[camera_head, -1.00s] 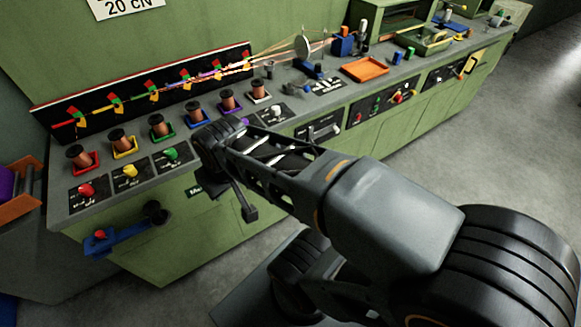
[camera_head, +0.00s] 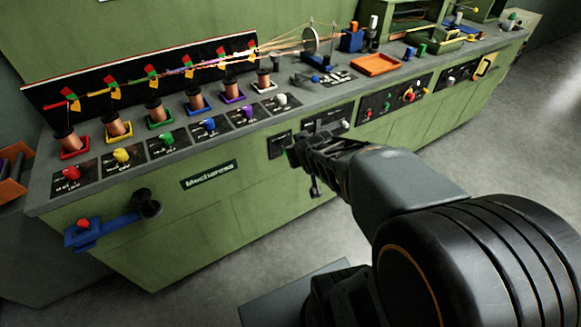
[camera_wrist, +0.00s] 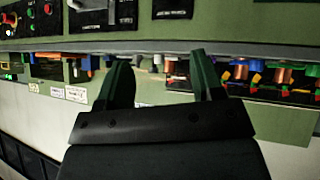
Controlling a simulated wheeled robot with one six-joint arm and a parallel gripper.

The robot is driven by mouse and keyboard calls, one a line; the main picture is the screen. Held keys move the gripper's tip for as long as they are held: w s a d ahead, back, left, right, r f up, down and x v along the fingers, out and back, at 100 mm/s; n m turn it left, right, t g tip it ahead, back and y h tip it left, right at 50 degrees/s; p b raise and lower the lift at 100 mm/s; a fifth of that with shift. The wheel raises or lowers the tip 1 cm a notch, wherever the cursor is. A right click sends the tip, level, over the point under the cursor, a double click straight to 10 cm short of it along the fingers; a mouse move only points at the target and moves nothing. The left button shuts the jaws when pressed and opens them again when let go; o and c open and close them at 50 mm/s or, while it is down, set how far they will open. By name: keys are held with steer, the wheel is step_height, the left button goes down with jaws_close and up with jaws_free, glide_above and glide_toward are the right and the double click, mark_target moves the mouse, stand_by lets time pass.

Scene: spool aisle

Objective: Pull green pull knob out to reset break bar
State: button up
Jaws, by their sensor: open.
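A small black panel (camera_head: 279,145) sits on the green machine front, just left of my gripper (camera_head: 303,168). A small green spot seems to show on it, partly behind the gripper; I cannot tell if it is the pull knob. Another green knob (camera_head: 387,106) is on a front panel to the right, and a green one (camera_head: 167,138) is on the top. I cannot make out the break bar. In the wrist view my gripper (camera_wrist: 160,64) is open and empty, its two fingers apart; a small black panel (camera_wrist: 172,9) is at the top edge.
Copper spools in coloured trays (camera_head: 65,140) line the bench top. A blue bracket with a red knob (camera_head: 83,226) sticks out at the lower left. An orange tray (camera_head: 375,64) lies on the bench. The grey floor (camera_head: 470,130) at right is clear.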

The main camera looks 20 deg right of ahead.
steer(key=w+d+f+n+t+y+b, duration=0.2)
steer(key=w+d+f+t+b, duration=0.15)
steer(key=f+b, duration=0.5)
steer(key=w+d+f+n+t+y+b, duration=0.25)
steer(key=f+t+b, duration=0.35)
steer(key=f, duration=0.4)
steer(key=shift+m+g, duration=0.45)
steer(key=w+a+b, duration=0.1)
steer(key=w, duration=0.3)
steer(key=w+b, duration=0.1)
steer(key=w, duration=0.3)
steer(key=w+a+b, duration=0.1)
steer(key=w, duration=0.3)
steer(key=shift+w+a, duration=0.25)
steer(key=shift+a, duration=0.1)
steer(key=shift+c, duration=0.3)
jaws_close()
